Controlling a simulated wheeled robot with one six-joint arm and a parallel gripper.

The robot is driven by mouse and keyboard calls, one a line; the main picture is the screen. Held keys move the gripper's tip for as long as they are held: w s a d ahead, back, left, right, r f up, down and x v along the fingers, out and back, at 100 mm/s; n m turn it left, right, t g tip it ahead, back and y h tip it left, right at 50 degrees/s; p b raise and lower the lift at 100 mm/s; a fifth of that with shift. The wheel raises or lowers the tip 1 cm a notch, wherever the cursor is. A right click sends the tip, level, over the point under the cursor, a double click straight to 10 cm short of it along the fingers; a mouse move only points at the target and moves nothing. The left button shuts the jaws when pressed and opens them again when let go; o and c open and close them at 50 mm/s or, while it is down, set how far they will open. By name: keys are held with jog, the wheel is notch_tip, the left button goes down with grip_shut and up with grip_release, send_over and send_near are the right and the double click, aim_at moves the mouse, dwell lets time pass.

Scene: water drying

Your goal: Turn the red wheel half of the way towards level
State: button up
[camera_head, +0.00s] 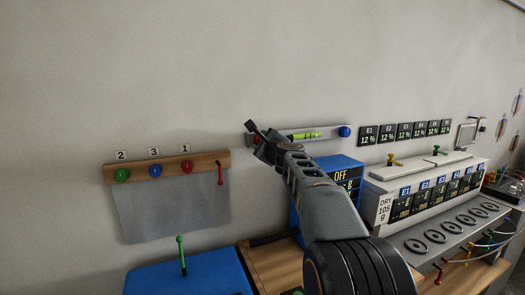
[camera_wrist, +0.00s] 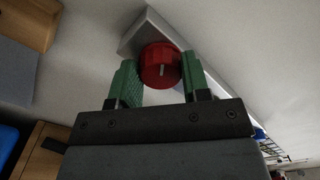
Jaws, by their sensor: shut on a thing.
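The red wheel (camera_wrist: 161,66) is a ribbed red knob with a pale mark on its face, at the end of a grey bar. My gripper (camera_wrist: 160,78) has its green fingers on either side of the wheel and is shut on it. In the head view my gripper (camera_head: 260,141) is at the bar's left end and hides most of the wheel. The grey bar (camera_head: 357,126) on the wall carries a yellow-green level vial (camera_head: 305,135) in its middle and a blue knob (camera_head: 345,132) at its right end. The bar looks close to horizontal, with a slight tilt I cannot judge exactly.
A wooden rail (camera_head: 207,160) with green, blue and red knobs and a grey sheet (camera_head: 170,212) is at the left. Below my arm are a blue box (camera_head: 340,163) and a wooden bench (camera_head: 270,262). A white instrument (camera_head: 420,176) stands at the right. The wall above is clear.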

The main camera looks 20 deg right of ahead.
jog(key=n+b, duration=0.2)
jog(key=n, duration=0.2)
jog(key=n+b, duration=0.3)
jog(key=n, duration=0.1)
jog(key=n+b, duration=0.2)
jog(key=n, duration=0.1)
jog(key=shift+f+n, duration=0.25)
jog(key=shift+n, duration=0.15)
dwell(0.4)
jog(key=o, duration=0.9)
jog(key=shift+o, duration=0.2)
jog(key=shift+s+b, duration=0.1)
jog(key=shift+b, duration=0.2)
jog(key=s+b, duration=0.3)
jog(key=s, duration=1)
jog(key=shift+s+b, duration=0.3)
